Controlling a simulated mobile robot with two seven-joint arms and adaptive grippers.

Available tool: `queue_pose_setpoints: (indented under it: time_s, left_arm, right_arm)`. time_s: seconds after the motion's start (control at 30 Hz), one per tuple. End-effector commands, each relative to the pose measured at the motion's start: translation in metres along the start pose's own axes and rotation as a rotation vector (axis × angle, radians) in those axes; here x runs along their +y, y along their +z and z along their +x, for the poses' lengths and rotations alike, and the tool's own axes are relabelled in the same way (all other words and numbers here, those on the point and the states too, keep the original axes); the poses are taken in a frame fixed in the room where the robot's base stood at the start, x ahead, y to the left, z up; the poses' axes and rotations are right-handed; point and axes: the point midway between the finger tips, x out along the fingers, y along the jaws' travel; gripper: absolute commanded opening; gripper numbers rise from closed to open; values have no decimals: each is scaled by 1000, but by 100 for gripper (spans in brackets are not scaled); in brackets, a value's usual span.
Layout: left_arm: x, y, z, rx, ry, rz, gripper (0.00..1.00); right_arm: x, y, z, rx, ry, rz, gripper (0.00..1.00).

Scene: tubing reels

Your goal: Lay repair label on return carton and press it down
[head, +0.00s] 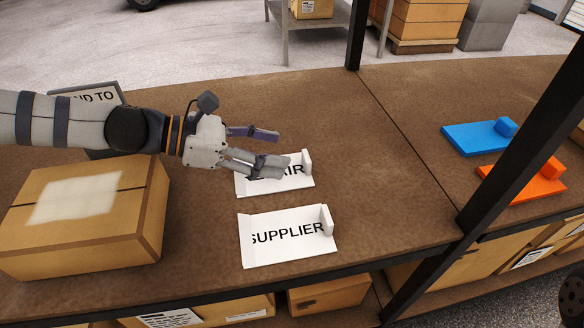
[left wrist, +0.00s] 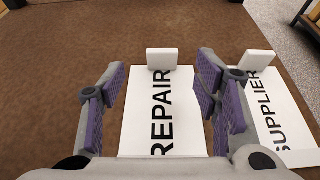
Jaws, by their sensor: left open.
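The white REPAIR label (head: 250,188) lies flat on the brown bench, with a raised block at its right end. My left gripper (head: 277,150) is open just above it and hides part of its word. In the left wrist view, the REPAIR label (left wrist: 185,120) shows between the open fingers of my left gripper (left wrist: 161,80), its raised block (left wrist: 162,59) near the tips. I see no finger closed on it. The return carton (head: 148,225) appears to be the closed cardboard box at left, with a pale blank patch (head: 78,196) on top. My right gripper is not in view.
A white SUPPLIER label (head: 288,255) lies beside the REPAIR label. A sign ending in "ND TO" (head: 95,97) stands behind my arm. A blue piece (head: 475,138) and an orange piece (head: 520,185) lie at right, near a dark post (head: 515,125).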

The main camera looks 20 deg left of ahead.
Motion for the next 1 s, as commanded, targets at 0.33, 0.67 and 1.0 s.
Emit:
queue_pose_setpoints:
  time_s: [0.33,0.67,1.0]
  left_arm:
    - [-2,-3,58,5,-2,0,57]
    - [-2,0,57,4,-1,3,27]
    - [-2,0,57,4,-1,4,18]
  right_arm:
    - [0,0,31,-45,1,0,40]
    - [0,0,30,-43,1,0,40]
    - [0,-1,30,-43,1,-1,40]
